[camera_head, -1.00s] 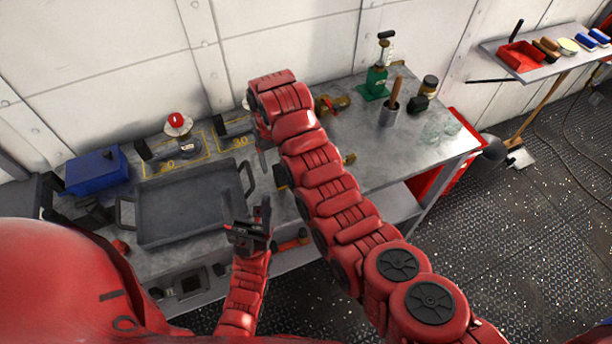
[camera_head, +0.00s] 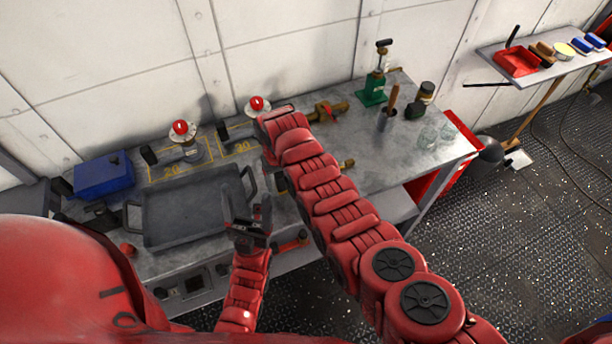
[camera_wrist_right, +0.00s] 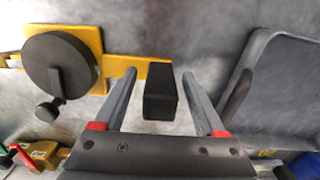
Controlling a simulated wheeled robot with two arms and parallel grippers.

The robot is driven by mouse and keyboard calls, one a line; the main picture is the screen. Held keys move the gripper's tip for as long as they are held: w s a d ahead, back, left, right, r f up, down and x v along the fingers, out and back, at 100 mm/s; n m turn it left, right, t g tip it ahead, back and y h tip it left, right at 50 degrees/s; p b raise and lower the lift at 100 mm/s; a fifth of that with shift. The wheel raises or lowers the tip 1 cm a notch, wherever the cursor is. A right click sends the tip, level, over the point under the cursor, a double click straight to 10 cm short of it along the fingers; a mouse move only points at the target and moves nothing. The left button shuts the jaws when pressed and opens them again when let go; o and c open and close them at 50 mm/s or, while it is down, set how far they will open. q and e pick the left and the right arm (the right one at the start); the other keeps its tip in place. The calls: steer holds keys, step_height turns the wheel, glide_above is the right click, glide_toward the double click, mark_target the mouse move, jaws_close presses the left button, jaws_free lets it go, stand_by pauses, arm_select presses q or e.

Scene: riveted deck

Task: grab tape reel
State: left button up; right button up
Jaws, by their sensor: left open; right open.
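The tape reel (camera_wrist_right: 60,65) shows in the right wrist view as a dark disc with a crank knob on a yellow frame, with a black grip block (camera_wrist_right: 160,95) at the frame's right end. My right gripper (camera_wrist_right: 160,73) is open, with its two fingers on either side of that black block and gaps visible on both sides. In the head view my right arm hides most of the reel; a black and yellow part (camera_head: 280,180) shows left of the arm. My left gripper (camera_head: 245,208) is open and empty, in front of the bench by the tray.
A grey tray (camera_head: 150,238) lies left of the reel. Behind it stand red-topped devices (camera_head: 183,128) at yellow floor-plan markings, and a blue box (camera_head: 104,178).

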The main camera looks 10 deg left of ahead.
jaws_close()
stand_by(1.3)
